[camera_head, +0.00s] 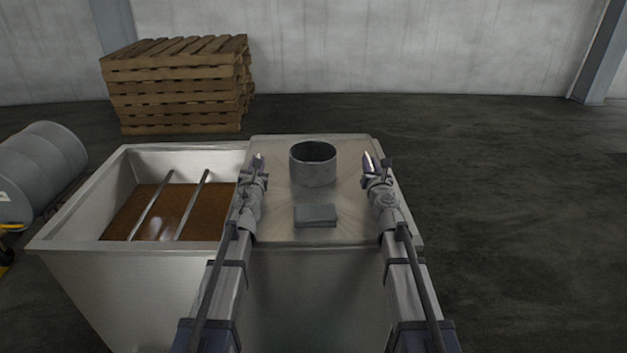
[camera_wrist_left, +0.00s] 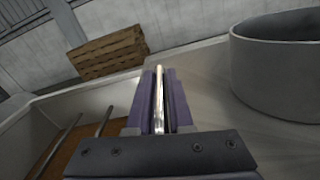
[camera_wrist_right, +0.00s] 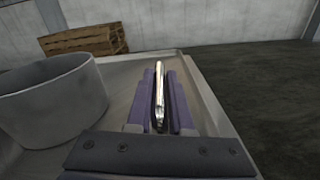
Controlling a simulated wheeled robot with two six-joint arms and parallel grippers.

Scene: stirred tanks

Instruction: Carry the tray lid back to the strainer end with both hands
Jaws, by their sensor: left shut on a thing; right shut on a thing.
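The tray lid (camera_head: 275,222) is a flat grey metal plate over the right part of the long tank, with a short open cylinder (camera_head: 313,166) and a small dark block (camera_head: 315,215) on it. My left gripper (camera_head: 257,165) is shut on a bright upright metal piece (camera_wrist_left: 158,100) at the lid's left side. My right gripper (camera_head: 371,166) is shut on a similar piece (camera_wrist_right: 159,90) at the lid's right side. The fingers partly hide both pieces, and how they join the lid is hidden. I cannot tell whether the lid is resting or slightly raised, nor identify a strainer.
The tank's open left part holds brown liquid (camera_head: 125,223), with two metal rods (camera_head: 192,205) across it and a pale raised rim (camera_head: 82,195). A grey drum (camera_head: 42,170) lies at the far left. Stacked pallets (camera_head: 178,88) stand behind. The floor at right is clear.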

